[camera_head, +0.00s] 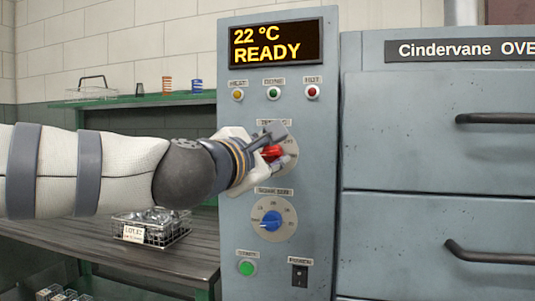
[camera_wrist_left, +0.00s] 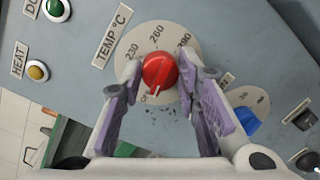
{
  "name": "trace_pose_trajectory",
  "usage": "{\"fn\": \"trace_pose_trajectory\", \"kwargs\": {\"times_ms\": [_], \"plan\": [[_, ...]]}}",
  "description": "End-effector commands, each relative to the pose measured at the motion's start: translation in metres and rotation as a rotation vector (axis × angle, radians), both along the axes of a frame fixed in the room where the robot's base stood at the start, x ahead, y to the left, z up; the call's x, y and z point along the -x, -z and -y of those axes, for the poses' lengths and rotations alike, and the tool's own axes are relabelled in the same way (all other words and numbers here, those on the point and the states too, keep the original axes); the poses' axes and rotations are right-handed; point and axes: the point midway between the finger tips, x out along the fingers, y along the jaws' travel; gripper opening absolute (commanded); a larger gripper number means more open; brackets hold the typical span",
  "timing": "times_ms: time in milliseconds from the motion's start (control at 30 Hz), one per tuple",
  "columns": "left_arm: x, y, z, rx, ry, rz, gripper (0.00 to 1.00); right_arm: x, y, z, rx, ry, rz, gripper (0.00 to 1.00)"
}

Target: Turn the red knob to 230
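The red knob (camera_head: 272,153) sits on a pale dial under the temperature label on the grey control panel. In the left wrist view the red knob (camera_wrist_left: 159,70) has its white mark at the bottom, near a partly hidden label starting with "O". The dial (camera_wrist_left: 182,40) shows 230, 260 and 290. My left gripper (camera_head: 272,148) is at the knob. My right gripper is not in view.
The display (camera_head: 276,43) reads 22 °C READY. A blue knob (camera_head: 271,221) sits below, with a green button (camera_head: 246,268) and a black power switch (camera_head: 300,275). Oven drawers with dark handles (camera_head: 490,257) are at right. A wire basket (camera_head: 152,228) stands on the bench at left.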

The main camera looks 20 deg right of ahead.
Motion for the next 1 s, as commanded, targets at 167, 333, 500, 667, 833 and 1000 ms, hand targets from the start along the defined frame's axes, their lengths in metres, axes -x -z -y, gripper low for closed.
{"fn": "trace_pose_trajectory", "kwargs": {"times_ms": [167, 333, 500, 667, 833, 1000], "plan": [[0.0, -0.001, 0.0, -0.007, -0.001, 0.006, 0.02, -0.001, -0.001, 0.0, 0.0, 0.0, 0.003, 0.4], [0.001, -0.004, 0.0, -0.05, -0.001, 0.037, 0.02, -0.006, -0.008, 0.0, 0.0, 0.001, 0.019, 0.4], [0.002, -0.008, 0.0, -0.143, 0.0, 0.103, 0.02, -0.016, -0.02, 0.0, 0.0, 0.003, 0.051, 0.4], [0.003, -0.01, 0.0, -0.264, -0.002, 0.187, 0.02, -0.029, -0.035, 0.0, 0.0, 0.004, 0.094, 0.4], [0.004, -0.01, 0.001, -0.397, -0.003, 0.279, 0.02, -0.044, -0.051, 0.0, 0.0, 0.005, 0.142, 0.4], [0.004, -0.01, 0.001, -0.532, -0.003, 0.37, 0.02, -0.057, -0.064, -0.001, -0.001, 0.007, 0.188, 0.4]]}}
